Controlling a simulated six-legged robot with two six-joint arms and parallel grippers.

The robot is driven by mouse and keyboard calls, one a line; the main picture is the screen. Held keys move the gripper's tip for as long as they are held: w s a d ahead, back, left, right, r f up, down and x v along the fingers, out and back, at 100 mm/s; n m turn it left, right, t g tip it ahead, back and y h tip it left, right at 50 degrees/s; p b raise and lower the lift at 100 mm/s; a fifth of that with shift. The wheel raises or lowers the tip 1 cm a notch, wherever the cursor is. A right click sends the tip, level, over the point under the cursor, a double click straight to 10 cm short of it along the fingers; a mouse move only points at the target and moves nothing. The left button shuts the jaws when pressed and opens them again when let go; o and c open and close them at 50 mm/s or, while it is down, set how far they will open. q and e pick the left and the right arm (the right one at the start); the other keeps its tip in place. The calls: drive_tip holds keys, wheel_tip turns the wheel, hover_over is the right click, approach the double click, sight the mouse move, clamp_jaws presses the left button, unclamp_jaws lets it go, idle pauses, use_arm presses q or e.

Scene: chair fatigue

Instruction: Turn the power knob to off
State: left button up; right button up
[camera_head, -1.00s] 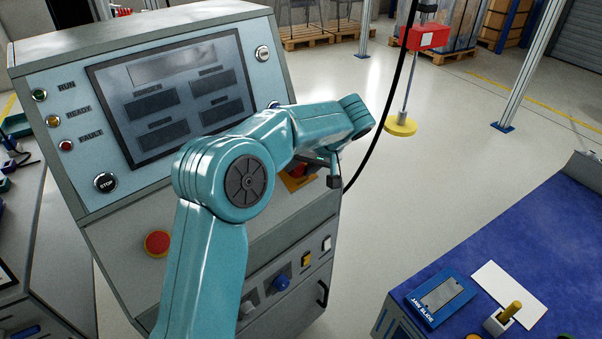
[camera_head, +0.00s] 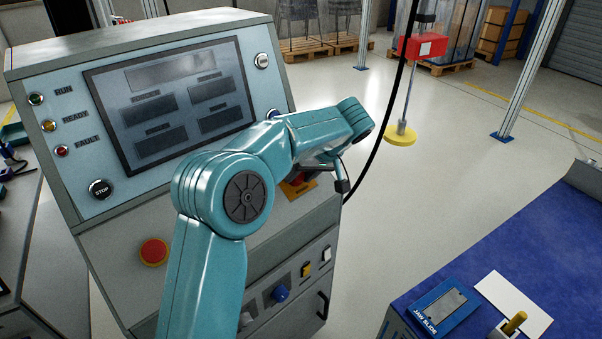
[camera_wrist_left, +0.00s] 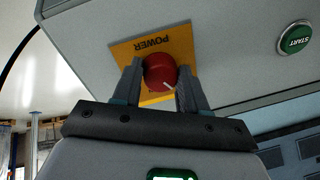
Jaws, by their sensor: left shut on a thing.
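The red power knob (camera_wrist_left: 160,72) sits on a yellow plate marked POWER (camera_wrist_left: 124,50), upside down in the left wrist view. My left gripper (camera_wrist_left: 161,80) is shut on the knob, one finger on each side. A short pale mark shows near the knob's lower right edge. In the head view the knob is mostly hidden behind my left arm, and part of the orange-yellow plate (camera_head: 290,193) shows below my wrist. My left gripper is partly seen there (camera_head: 318,170). My right gripper is not in view.
The grey control cabinet (camera_head: 110,235) carries a screen, a STOP button (camera_head: 100,189) and a red emergency button (camera_head: 153,252). A green START button (camera_wrist_left: 295,38) is near the knob. A black cable (camera_head: 383,130) hangs to the right. A blue-topped table (camera_head: 500,240) stands at lower right.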

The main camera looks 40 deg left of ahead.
use_arm(q)
drive_tip(key=o, duration=1.1)
drive_tip(key=shift+c, duration=0.2)
drive_tip(key=shift+r, duration=0.15)
drive_tip(key=p+v, duration=0.4)
drive_tip(key=v, duration=1.2)
drive_tip(key=shift+d, duration=0.1)
